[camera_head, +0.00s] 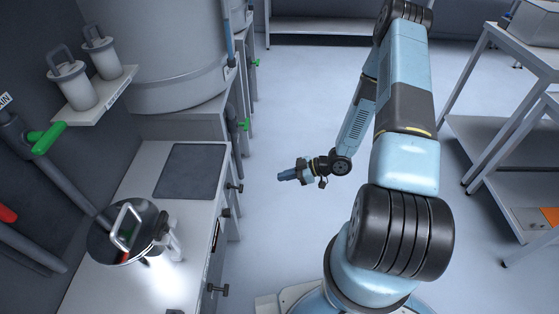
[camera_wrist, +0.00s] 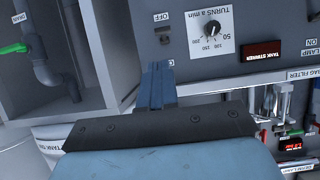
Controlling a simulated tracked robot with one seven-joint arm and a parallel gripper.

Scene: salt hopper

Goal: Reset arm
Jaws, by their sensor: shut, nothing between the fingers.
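My gripper (camera_head: 287,174) hangs over the open floor in the middle of the head view, apart from the counter, pointing left. It is shut and empty. In the wrist view its closed fingers (camera_wrist: 156,84) stand side by side, in front of a grey control panel. My blue arm reaches in from the right of the head view and folds down to the gripper.
A white counter (camera_head: 190,204) with a dark mat (camera_head: 191,171) and a round handled lid (camera_head: 127,236) stands left. A large tank (camera_head: 170,50) is behind. A shelved trolley (camera_head: 497,95) stands right. The panel carries a dial (camera_wrist: 212,28). Floor between is clear.

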